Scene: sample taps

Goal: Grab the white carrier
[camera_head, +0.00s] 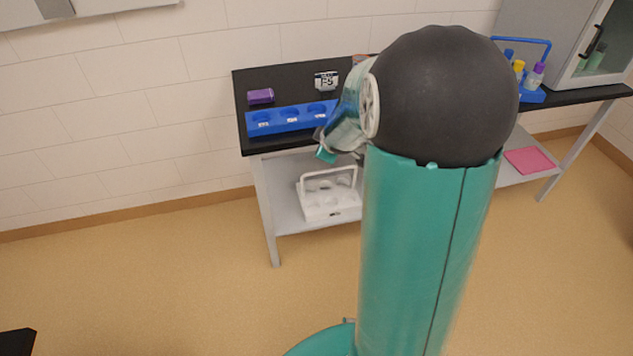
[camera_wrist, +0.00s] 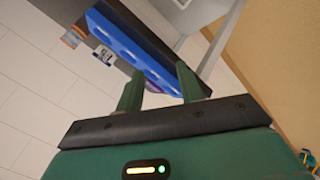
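The white carrier (camera_head: 331,202) stands upright on the grey lower shelf of the black-topped table in the head view. It has an arched handle (camera_head: 327,171) and round holes in its top. My arm hides what lies to its right. My gripper (camera_wrist: 160,87) shows two green fingers spread apart with nothing held between them in the wrist view. In the head view the arm's end is near the table's front edge, above the carrier and apart from it; the fingers are not clear there. I cannot make out the carrier for certain in the wrist view.
A blue rack (camera_head: 290,119) with round holes lies on the tabletop, beside a purple block (camera_head: 260,97) and a label card (camera_head: 326,81). A blue carrier with bottles (camera_head: 531,95) and a grey cabinet (camera_head: 560,45) stand right. A pink mat (camera_head: 529,160) lies low right.

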